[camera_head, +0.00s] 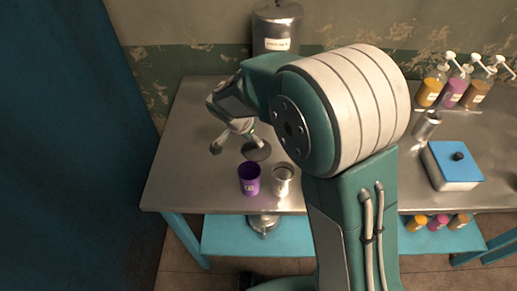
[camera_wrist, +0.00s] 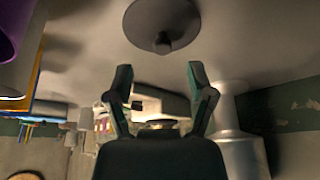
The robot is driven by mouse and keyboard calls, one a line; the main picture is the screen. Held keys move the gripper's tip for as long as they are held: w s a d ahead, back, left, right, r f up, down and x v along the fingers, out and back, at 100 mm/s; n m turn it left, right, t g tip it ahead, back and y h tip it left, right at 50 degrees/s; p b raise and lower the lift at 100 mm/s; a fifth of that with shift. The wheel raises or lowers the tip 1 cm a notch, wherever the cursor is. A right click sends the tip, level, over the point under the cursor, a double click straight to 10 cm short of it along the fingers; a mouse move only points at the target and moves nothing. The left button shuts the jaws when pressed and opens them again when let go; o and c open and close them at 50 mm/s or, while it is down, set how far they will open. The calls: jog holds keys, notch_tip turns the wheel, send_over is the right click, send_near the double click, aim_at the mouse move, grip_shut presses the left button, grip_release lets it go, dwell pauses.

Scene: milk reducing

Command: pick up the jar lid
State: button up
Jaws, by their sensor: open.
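The jar lid (camera_head: 257,151) is a dark grey disc lying on the metal table, behind the purple cup. In the wrist view the lid (camera_wrist: 178,12) shows at the top middle, with a small knob at its centre. My gripper (camera_head: 233,142) is beside the lid, to its left and partly over its edge in the head view. In the wrist view its two fingers (camera_wrist: 158,75) are spread apart with nothing between them, and the lid lies beyond the fingertips. My arm hides part of the table.
A purple cup (camera_head: 249,181) and a metal cup (camera_head: 283,181) stand near the table's (camera_head: 180,150) front edge. A tall metal canister (camera_head: 277,25) stands at the back. A blue-lidded box (camera_head: 453,167) and several pump bottles (camera_head: 455,85) are on the right. The table's left part is clear.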

aim_at(257, 147)
jog(key=x, duration=0.5)
jog(key=shift+w+a, duration=0.2)
jog(key=shift+a, duration=0.1)
jog(key=shift+d+f, duration=0.15)
jog(key=shift+d, duration=0.3)
jog(key=shift+a, duration=0.1)
jog(key=c, duration=0.8)
jog(key=shift+a, duration=0.15)
grip_shut()
